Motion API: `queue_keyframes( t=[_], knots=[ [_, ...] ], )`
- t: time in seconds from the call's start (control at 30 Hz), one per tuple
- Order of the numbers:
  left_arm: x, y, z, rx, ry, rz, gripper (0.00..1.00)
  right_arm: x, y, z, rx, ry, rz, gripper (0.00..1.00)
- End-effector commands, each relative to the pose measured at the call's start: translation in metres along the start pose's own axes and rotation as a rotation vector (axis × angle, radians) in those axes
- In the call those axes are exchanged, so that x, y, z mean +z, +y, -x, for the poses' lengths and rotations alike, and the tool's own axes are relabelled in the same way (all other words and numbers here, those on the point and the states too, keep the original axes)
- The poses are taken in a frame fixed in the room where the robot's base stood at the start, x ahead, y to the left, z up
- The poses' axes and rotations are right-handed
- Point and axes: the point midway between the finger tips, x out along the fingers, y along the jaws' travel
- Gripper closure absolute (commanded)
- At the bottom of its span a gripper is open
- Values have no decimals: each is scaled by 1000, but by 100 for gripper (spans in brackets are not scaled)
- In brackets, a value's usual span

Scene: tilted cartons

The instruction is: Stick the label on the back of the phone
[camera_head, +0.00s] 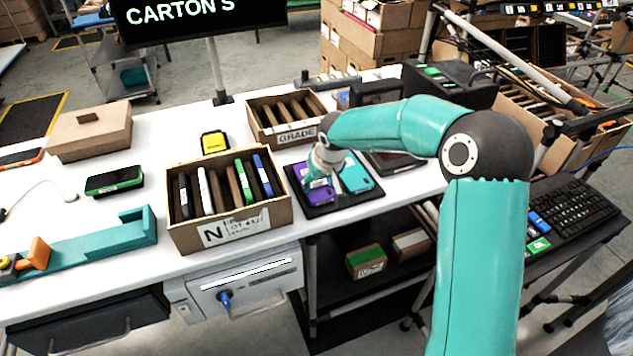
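A purple phone (319,195) and a teal phone (355,177) lie side by side, back up, on a black tray (344,204) near the table's front edge. My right gripper (322,181) points down at the purple phone. It looks touching or just above it; its fingers are small and partly hidden by my wrist, so I cannot tell if they are open. A small whitish patch shows on the purple phone by the gripper; I cannot tell if it is the label. My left gripper is not in view.
A carton (228,237) of upright phones stands left of the tray, with the GRADE carton (297,133) behind. A yellow device (214,142), a dark phone (113,180) and a teal fixture (90,246) are further left. A printer-like box (450,84) stands at the back right.

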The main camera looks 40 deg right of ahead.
Motion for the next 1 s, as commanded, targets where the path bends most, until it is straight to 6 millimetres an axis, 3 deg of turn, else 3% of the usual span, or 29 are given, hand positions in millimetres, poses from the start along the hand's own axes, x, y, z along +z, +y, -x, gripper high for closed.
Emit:
queue_keyframes(
  t=[0.37,0.8,1.0],
  knots=[
    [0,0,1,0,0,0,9,-1,0,8,0,3,0,45],
    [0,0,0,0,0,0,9,-2,0,88,-1,5,-1,45],
    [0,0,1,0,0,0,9,-2,0,112,0,2,0,45]
  ],
)
